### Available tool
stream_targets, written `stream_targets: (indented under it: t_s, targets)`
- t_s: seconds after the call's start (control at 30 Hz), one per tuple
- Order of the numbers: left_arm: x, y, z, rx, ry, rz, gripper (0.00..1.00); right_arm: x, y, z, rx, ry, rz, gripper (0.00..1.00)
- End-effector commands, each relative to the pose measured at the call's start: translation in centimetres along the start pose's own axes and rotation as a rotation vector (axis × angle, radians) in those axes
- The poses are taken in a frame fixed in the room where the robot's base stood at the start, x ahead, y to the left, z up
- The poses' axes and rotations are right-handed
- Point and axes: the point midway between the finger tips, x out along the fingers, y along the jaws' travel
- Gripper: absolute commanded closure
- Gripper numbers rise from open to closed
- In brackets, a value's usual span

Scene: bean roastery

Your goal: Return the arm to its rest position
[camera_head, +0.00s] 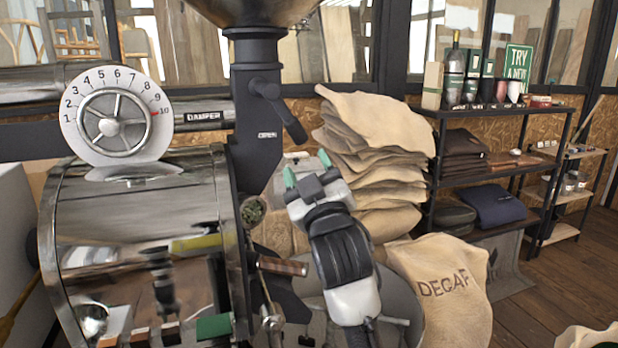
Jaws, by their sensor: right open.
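My right gripper (307,168) is raised in front of the roaster, with its two green-tipped fingers apart and nothing between them. My right arm (345,260), black and white, comes up from the bottom middle of the view. The gripper is just right of the roaster's dark front column and appears apart from it. My left gripper and arm do not show.
The metal roaster drum (140,230) with its numbered damper dial (117,115) fills the left. A wooden handle (283,266) juts out close to my arm. Stacked sacks (385,150), a DECAF sack (445,290) and a black shelf (490,108) stand to the right.

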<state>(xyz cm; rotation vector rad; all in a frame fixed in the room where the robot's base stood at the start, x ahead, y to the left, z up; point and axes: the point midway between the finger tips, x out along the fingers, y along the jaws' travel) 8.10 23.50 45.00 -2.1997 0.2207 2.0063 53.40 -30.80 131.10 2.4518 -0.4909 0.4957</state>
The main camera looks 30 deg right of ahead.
Motion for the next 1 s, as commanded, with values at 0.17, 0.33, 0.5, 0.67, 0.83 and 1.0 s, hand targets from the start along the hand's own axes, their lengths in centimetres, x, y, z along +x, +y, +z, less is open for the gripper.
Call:
stream_targets:
  t_s: [0.17, 0.33, 0.5, 0.67, 0.83, 1.0]
  targets:
    - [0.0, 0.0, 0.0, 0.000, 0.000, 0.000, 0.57, -0.2, 0.0, 0.0, 0.000, 0.000, -0.001, 0.43]
    - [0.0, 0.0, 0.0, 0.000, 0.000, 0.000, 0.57, -0.2, 0.0, 0.0, 0.000, 0.000, 0.000, 0.43]
    - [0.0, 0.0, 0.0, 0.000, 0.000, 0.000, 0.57, -0.2, 0.0, 0.0, 0.000, 0.000, 0.000, 0.43]
    - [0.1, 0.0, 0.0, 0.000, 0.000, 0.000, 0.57, -1.1, -1.4, 1.5, 0.010, -0.046, -0.041, 0.43]
    - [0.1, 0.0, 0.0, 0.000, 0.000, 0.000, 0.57, -6.1, -6.8, 7.7, 0.057, -0.268, -0.217, 0.43]
    - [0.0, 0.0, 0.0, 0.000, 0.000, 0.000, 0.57, -15.6, -12.5, 14.8, 0.115, -0.595, -0.436, 0.43]
